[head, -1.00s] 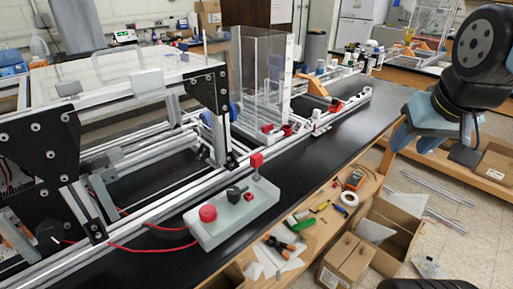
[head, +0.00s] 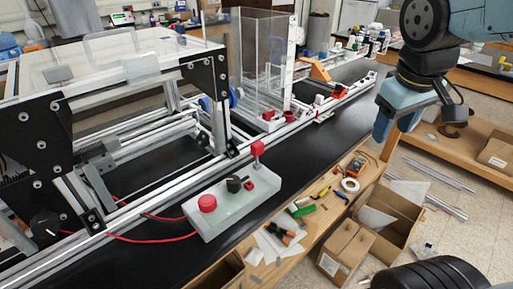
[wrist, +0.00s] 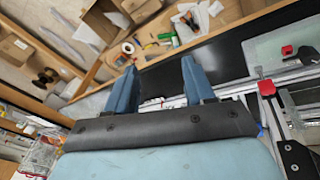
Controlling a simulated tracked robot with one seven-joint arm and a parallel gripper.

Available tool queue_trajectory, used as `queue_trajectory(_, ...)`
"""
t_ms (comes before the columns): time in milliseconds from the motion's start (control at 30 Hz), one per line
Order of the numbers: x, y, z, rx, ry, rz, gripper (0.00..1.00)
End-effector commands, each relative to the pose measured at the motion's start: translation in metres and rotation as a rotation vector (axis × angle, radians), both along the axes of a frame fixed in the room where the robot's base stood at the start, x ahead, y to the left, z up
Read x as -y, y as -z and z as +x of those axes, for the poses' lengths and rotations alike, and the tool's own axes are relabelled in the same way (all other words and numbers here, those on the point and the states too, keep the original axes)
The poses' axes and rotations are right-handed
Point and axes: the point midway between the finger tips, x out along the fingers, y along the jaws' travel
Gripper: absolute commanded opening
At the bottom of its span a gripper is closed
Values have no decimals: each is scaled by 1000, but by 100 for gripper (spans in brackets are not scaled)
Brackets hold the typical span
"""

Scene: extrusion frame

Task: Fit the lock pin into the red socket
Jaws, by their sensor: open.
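A pale control box (head: 222,222) lies on the black bench top. A red-headed pin (head: 257,148) stands upright at its far right end; I take this for the lock pin. A small red square piece (head: 249,184) on the box top, beside a black knob, may be the red socket; its opening is too small to make out. A red part (wrist: 287,50) shows there at upper right.
A red button (head: 207,203) sits on the box's near end. The aluminium extrusion frame (head: 165,180) runs along its left. A wooden shelf with tools and tape (head: 350,184) and cardboard boxes (head: 345,248) lie below the bench's right edge. The black bench (head: 320,125) beyond the box is clear.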

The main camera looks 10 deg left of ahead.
Motion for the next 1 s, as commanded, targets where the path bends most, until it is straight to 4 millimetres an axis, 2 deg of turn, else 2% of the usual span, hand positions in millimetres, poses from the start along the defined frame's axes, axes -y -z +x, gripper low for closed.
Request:
queue_trajectory(367, -66, 26, 32, -225, -492, -349, 53)
queue_trajectory(567, -111, 38, 42, -309, -741, -562, 53)
queue_trajectory(767, -165, 50, 46, -370, -974, -794, 53)
queue_trajectory(1000, -239, 66, 35, -408, -1225, -1103, 53)
